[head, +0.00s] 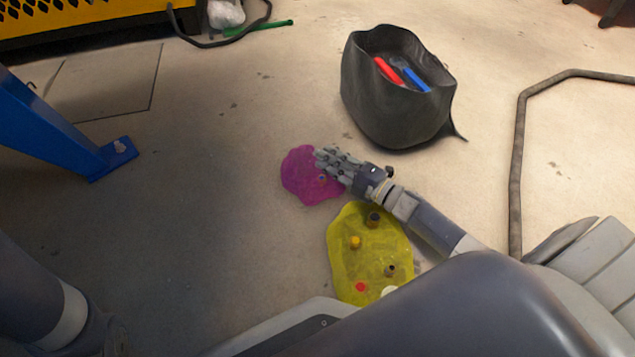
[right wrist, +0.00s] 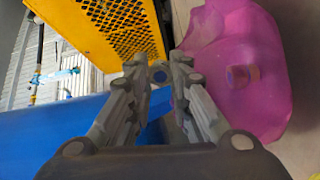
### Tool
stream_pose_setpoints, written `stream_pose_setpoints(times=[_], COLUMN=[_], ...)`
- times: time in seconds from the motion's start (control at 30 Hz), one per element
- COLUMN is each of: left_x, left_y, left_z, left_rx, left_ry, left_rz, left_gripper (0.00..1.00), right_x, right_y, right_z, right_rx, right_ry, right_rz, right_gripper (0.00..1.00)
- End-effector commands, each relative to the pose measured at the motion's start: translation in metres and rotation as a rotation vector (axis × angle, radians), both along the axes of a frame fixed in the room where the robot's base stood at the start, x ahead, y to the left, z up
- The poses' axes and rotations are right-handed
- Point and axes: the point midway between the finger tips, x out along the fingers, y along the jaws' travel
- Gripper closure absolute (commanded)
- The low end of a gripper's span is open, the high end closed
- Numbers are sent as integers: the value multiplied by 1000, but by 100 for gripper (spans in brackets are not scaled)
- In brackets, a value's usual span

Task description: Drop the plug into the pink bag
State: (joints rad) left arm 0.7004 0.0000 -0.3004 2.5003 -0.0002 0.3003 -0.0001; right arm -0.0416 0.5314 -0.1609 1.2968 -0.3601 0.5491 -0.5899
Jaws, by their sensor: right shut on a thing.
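The pink bag (head: 298,180) lies on the floor near the middle of the head view. It fills the right side of the right wrist view (right wrist: 262,45). A small brownish-blue piece (head: 322,179) is in or on it, and also shows in the right wrist view (right wrist: 242,76). My right gripper (head: 322,158) is over the bag's upper right edge. In the right wrist view its fingers (right wrist: 160,78) are closed on a small, mostly hidden thing, taken to be the plug. My left gripper is not in view.
A yellow bag (head: 345,272) with several small pieces lies just below the pink bag. A dark open bag (head: 385,115) with a red and a blue tool stands behind. A blue stand leg (head: 60,130) is at left. A hose (head: 517,150) runs at right.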

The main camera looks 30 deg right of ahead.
Motion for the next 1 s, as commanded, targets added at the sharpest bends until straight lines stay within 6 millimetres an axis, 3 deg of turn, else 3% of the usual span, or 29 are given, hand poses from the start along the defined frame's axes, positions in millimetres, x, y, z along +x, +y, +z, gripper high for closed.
stream_pose_setpoints(times=[0.3,0.33,0.4,0.77,1.0], left_x=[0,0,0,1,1], left_y=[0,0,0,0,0], left_z=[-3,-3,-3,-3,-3], left_rx=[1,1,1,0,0], left_ry=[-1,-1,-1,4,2], left_rz=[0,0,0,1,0], left_gripper=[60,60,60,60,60], right_x=[0,0,0,-1,-25], right_y=[0,0,0,0,-11], right_z=[-2,-2,-2,-3,-4], right_rx=[0,0,0,0,-1], right_ry=[-1,-1,-1,0,3], right_rz=[0,0,0,0,0], right_gripper=[100,74,58,57,57])
